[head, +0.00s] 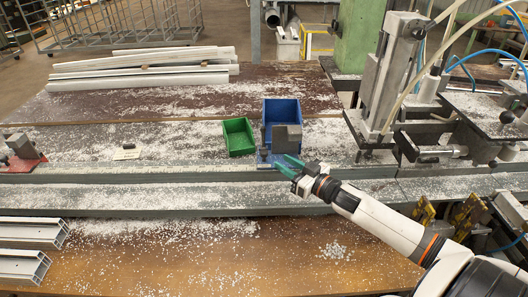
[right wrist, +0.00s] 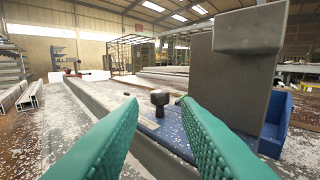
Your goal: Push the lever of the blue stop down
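The blue stop (head: 263,156) sits on the long grey rail, with a grey block (head: 287,138) standing on its right part. In the right wrist view its blue plate (right wrist: 176,134) lies ahead, and the grey block (right wrist: 238,85) rises at the right. A black knob (right wrist: 159,98) on a short stem stands above the plate, apparently the lever's end. It shows between my fingers, ahead of them; I cannot tell any contact. My right gripper (head: 285,163) has green fingers, open and empty, just in front of the stop. It also shows in the wrist view (right wrist: 158,108). My left gripper is not in view.
A green bin (head: 238,137) and a blue bin (head: 281,112) stand behind the stop. A red stop (head: 22,153) is at the rail's far left. Clamp machinery (head: 390,75) stands at the right. White profiles (head: 140,72) lie at the back; the front tabletop is mostly free.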

